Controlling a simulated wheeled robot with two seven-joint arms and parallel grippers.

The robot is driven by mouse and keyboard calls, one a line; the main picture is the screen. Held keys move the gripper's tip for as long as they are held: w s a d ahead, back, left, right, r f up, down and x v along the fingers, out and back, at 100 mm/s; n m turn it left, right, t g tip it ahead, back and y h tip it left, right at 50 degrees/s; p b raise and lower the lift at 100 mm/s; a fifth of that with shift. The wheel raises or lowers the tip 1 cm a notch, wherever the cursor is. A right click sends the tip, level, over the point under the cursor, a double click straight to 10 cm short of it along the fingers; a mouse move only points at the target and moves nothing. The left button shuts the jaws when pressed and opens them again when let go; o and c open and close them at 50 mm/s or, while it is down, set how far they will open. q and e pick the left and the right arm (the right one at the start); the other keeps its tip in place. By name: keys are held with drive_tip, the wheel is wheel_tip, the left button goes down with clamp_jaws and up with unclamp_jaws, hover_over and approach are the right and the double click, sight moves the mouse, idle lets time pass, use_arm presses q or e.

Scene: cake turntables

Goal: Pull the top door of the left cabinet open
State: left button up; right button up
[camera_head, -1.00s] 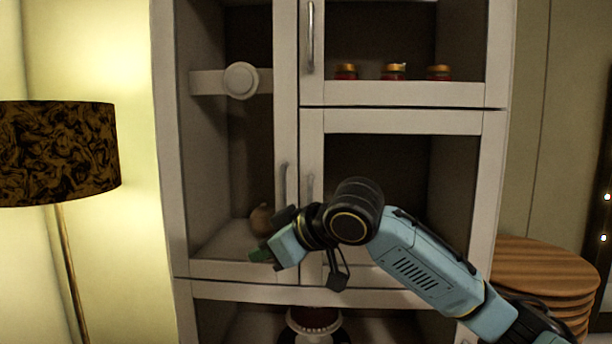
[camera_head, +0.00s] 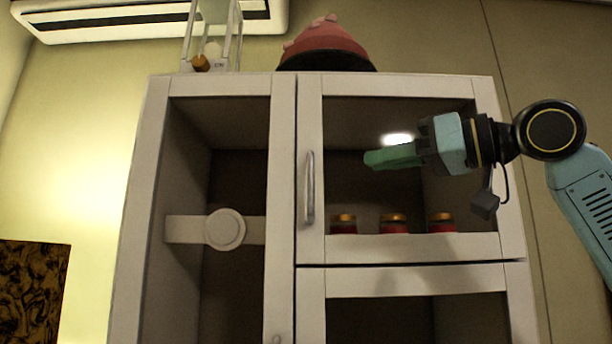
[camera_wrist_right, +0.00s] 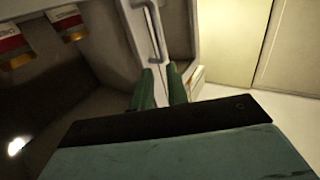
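The white cabinet (camera_head: 283,140) fills the middle of the head view. Its upper right door (camera_head: 412,247) has a glass pane and looks closed. The door's upright metal handle (camera_head: 309,187) is on the door's left side; it also shows in the right wrist view (camera_wrist_right: 156,35), beyond the fingertips. My right gripper (camera_head: 372,159) is in front of this door, right of the handle and apart from it, with green fingers pointing left. In the wrist view its fingers (camera_wrist_right: 160,80) are a little apart with nothing between them. My left gripper is not in view.
Several red jars with gold lids (camera_head: 393,223) stand behind the glass. A pink cake-like dome (camera_head: 326,42) and a white frame (camera_head: 212,40) stand on top of the cabinet. A dark patterned lampshade (camera_head: 34,290) is at lower left. An air conditioner (camera_head: 150,18) hangs above.

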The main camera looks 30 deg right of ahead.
drive_tip(key=p, duration=0.3)
hover_over(311, 214)
drive_tip(key=shift+w+d, duration=0.15)
drive_tip(key=shift+w, duration=0.15)
drive_tip(key=shift+c, duration=0.5)
clamp_jaws()
